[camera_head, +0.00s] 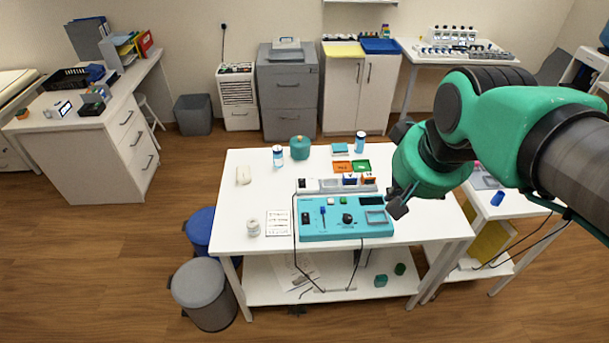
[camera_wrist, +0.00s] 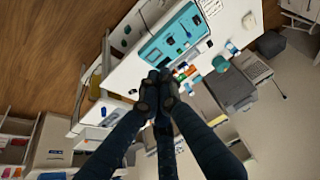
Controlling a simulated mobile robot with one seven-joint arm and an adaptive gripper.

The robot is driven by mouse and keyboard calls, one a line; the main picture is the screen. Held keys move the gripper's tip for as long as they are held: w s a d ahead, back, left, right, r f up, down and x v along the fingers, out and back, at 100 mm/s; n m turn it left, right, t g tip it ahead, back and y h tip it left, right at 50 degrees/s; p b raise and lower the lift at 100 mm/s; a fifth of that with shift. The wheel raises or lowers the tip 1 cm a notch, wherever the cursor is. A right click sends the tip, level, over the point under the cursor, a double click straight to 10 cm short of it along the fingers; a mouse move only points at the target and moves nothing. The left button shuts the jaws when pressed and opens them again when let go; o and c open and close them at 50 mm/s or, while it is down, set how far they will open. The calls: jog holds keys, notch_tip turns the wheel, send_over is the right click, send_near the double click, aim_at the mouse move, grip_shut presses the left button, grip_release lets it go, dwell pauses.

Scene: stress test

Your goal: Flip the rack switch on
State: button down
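A turquoise control panel (camera_head: 318,230) lies on the white table with a blue slider, a black knob, a green button and a dark display. It also shows in the wrist view (camera_wrist: 157,50). Behind it stands a low grey-white rack (camera_head: 329,186) with small modules and a black switch-like part (camera_head: 301,183) at its left end; I cannot tell its on/off position. My gripper (camera_head: 396,205) is above the table's right part, right of the panel. In the wrist view its fingertips (camera_wrist: 158,76) are together with nothing visible between them, and they hide part of the scene.
Orange and green trays (camera_head: 343,167), a teal pot (camera_head: 299,148), bottles and a white jar (camera_head: 253,228) stand on the table (camera_head: 230,209). Dark cables hang over its front edge. A second table with a blue object (camera_head: 497,198) stands right. The table's left side is mostly clear.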

jog(key=w+a+r+g+p, duration=0.1)
jog(key=w+r+p, duration=0.1)
jog(key=w, duration=0.5)
jog(key=w+a+r+g+p, duration=0.1)
jog(key=w+a+p, duration=0.1)
jog(key=w, duration=0.6)
jog(key=g+p, duration=0.4)
jog(key=p, duration=0.9)
send_over(304, 183)
jog(key=w, duration=0.2)
notch_tip(304, 183, down, 26)
jog(key=shift+w+d+f, duration=0.1)
jog(key=shift+w+f, duration=0.1)
jog(key=shift+f, duration=0.5)
jog(key=shift+f, duration=0.15)
jog(key=f, duration=0.4)
jog(key=s+f, duration=0.1)
jog(key=f, duration=0.4)
jog(key=s+f+p, duration=0.1)
jog(key=f, duration=0.3)
jog(key=shift+f, duration=0.3)
